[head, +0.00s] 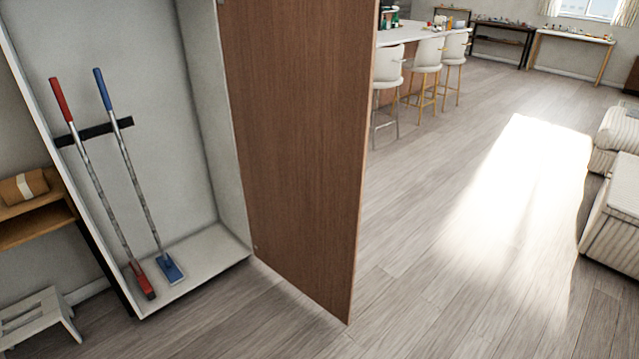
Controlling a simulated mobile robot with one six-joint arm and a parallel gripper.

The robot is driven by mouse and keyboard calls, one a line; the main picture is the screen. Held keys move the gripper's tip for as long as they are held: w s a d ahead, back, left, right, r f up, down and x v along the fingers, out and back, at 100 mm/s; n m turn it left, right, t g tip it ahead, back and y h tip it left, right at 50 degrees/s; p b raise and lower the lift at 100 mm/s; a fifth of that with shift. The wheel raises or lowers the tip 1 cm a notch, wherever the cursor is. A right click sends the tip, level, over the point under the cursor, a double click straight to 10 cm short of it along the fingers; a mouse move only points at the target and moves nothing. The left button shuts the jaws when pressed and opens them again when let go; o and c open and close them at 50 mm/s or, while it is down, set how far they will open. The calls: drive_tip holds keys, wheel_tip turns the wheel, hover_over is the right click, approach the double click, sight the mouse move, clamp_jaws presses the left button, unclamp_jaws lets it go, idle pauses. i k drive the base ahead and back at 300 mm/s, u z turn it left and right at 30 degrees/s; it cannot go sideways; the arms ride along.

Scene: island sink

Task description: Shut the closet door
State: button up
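The closet (185,60) stands at the left of the head view, with its white interior exposed. Its brown wooden door (295,150) is swung wide open, joined at the closet's right side and reaching out to the right over the floor. Inside, a red-handled tool (92,175) and a blue-handled tool (133,170) lean in a dark wall rack (94,132). Their heads rest on the closet floor. The door's handle does not show. My gripper does not show in this view.
A white step stool (40,318) and a wooden shelf (35,222) stand left of the closet. Bar stools (388,75) line a counter behind the door. A striped sofa (615,225) is at the right edge. The wooden floor (450,260) between is clear.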

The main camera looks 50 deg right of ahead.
sight(300, 75)
drive_tip(key=z, duration=0.5)
drive_tip(key=k, duration=0.25)
drive_tip(key=z, duration=2.35)
drive_tip(key=i, duration=1.7)
